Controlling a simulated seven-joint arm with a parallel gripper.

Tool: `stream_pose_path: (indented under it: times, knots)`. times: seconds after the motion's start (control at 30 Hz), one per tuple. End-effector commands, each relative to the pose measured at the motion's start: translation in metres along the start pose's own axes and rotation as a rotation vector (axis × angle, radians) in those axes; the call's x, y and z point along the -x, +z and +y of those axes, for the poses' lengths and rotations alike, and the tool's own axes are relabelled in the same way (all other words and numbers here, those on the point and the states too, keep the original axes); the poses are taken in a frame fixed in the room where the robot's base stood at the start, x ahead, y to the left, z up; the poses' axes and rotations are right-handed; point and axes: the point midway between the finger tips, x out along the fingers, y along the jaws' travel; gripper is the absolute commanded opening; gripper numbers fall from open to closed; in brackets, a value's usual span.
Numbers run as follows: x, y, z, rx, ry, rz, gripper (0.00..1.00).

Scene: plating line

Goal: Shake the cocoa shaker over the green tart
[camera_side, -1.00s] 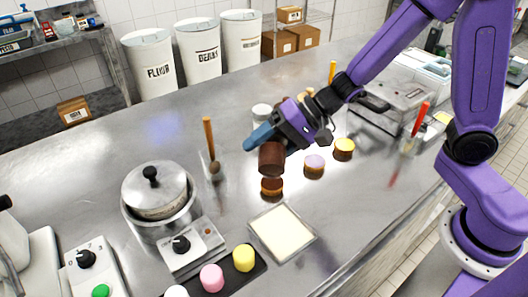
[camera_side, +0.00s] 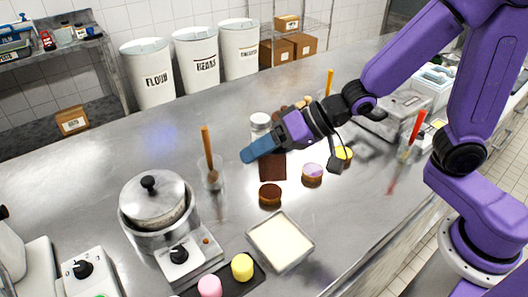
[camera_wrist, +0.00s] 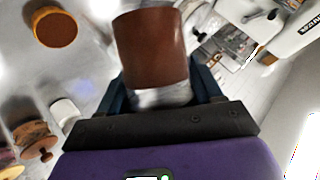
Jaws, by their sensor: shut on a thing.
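The cocoa shaker (camera_side: 272,167) is a brown cylinder with a silvery end. My gripper (camera_side: 264,148) is shut on it, with the blue fingers at its silvery end. In the wrist view the shaker (camera_wrist: 152,50) stands out beyond my gripper (camera_wrist: 160,92). In the side view its brown end hangs downward, above and just behind a brown-topped tart (camera_side: 270,194), apart from it. A lilac-topped tart (camera_side: 312,173) and a yellow-topped tart (camera_side: 344,153) stand to the right. I see no green top on any tart. A brown-topped tart (camera_wrist: 54,27) also shows in the wrist view.
A glass holder with a wooden-handled tool (camera_side: 208,150) stands left of my gripper. A lidded pot (camera_side: 152,198) is farther left. A pale square tray (camera_side: 280,241) lies in front. A white-lidded jar (camera_side: 261,122) stands behind. The counter between is clear.

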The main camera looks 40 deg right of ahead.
Motion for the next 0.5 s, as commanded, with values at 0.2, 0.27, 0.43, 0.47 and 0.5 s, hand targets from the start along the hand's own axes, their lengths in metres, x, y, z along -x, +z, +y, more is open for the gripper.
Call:
stream_pose_path:
  times: [0.2, 0.27, 0.43, 0.47, 0.5]
  knots:
    - [0.004, 0.000, -0.009, 0.110, 0.000, 0.042, 0.29]
    - [0.005, 0.000, -0.011, 0.140, 0.003, 0.053, 0.29]
    - [0.007, 0.000, -0.016, 0.216, 0.004, 0.080, 0.29]
    - [0.008, 0.000, -0.017, 0.228, 0.005, 0.085, 0.29]
    - [0.009, 0.000, -0.018, 0.247, 0.006, 0.091, 0.29]
